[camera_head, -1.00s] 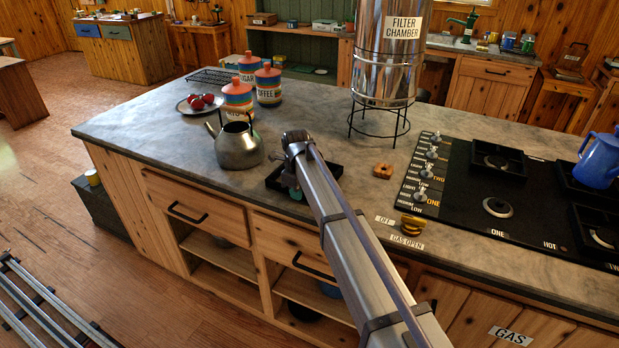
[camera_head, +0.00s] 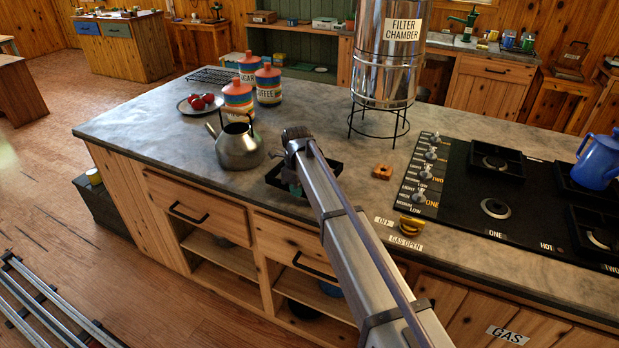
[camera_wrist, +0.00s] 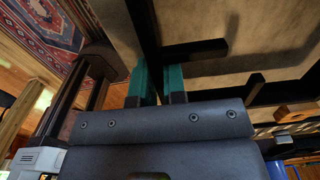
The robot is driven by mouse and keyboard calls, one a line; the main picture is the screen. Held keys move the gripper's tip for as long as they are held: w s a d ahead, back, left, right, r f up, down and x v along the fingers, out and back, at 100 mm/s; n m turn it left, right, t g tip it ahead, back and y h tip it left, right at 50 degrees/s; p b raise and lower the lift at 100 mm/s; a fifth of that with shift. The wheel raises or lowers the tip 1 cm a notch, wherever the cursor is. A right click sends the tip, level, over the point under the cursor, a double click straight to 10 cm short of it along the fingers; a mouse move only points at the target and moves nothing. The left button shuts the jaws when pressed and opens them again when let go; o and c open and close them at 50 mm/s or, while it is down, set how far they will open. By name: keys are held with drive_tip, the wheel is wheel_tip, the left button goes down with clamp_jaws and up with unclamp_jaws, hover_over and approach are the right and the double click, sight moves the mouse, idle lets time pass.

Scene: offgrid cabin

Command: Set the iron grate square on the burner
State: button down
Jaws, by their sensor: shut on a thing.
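The black iron grate (camera_head: 334,170) is at the counter's front edge, right of the kettle, partly hidden behind my arm. My gripper (camera_wrist: 158,85) is shut on one of its bars; in the wrist view the dark grate bars (camera_wrist: 196,48) stretch out beyond the teal fingers. In the head view my gripper's fingers (camera_head: 295,188) are mostly hidden by the arm. I cannot tell how far the grate is above the counter. The bare burner (camera_head: 496,208), a round cap on the black cooktop (camera_head: 462,222), is labelled ONE, to the right.
A steel kettle (camera_head: 239,147) stands close left of the grate. A blue pot (camera_head: 598,160) sits on the cooktop's right side.

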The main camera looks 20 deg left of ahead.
drive_tip(key=shift+r+p, duration=1.45)
drive_tip(key=shift+r, duration=0.2)
drive_tip(key=shift+r, duration=0.1)
